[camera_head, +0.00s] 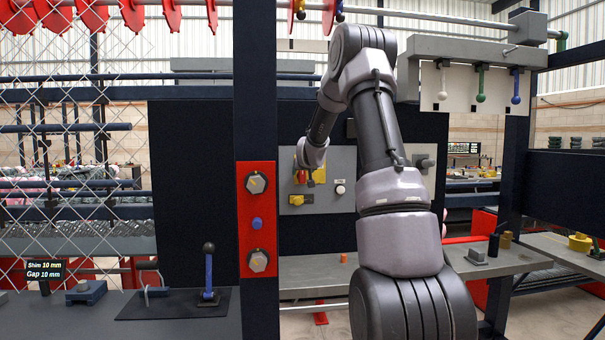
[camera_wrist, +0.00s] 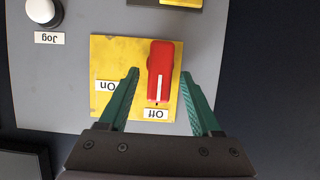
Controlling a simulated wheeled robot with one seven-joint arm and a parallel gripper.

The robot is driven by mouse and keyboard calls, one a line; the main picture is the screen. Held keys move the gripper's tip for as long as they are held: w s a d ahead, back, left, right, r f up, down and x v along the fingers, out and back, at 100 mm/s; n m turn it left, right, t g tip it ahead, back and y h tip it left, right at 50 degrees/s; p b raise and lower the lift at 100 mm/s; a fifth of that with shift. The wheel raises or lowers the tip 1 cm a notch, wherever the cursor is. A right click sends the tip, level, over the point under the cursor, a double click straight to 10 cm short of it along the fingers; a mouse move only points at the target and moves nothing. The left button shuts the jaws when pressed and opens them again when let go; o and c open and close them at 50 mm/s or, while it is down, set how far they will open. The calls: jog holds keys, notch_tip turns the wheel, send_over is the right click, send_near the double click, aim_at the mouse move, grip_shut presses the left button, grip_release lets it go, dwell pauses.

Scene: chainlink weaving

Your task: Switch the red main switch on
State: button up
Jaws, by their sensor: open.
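The red main switch (camera_wrist: 160,68) sits on a yellow plate (camera_wrist: 103,60) on a grey panel in the wrist view. Its white line points toward the label "Off" (camera_wrist: 155,114). The label "On" (camera_wrist: 105,86) is to its left, and both labels appear upside down. My gripper (camera_wrist: 160,75) is open, with one green finger on each side of the red handle. A gap shows on both sides; I cannot tell the depth. In the head view the red switch (camera_head: 301,176) shows partly behind my wrist, and the fingers are not clear there.
A white Jog button (camera_wrist: 41,10) is on the same panel. A dark post with a red control box (camera_head: 257,240) stands left of my arm.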

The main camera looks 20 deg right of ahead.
grip_shut()
jog(key=shift+d, duration=0.1)
jog(key=shift+d, duration=0.15)
jog(key=shift+s+d+f+m+t+y, duration=0.1)
jog(key=shift+d+f+m+t+y, duration=0.15)
jog(key=shift+m+t+y, duration=0.75)
jog(key=shift+s+d+f+m+g+y, duration=0.1)
jog(key=shift+d+m+y, duration=0.35)
jog(key=shift+m, duration=1.3)
jog(key=shift+s+d+f+m+t+y, duration=0.15)
jog(key=shift+m+t+y, duration=0.35)
jog(key=shift+m+y, duration=0.6)
jog(key=shift+w+f+m, duration=0.1)
jog(key=shift+m, duration=0.35)
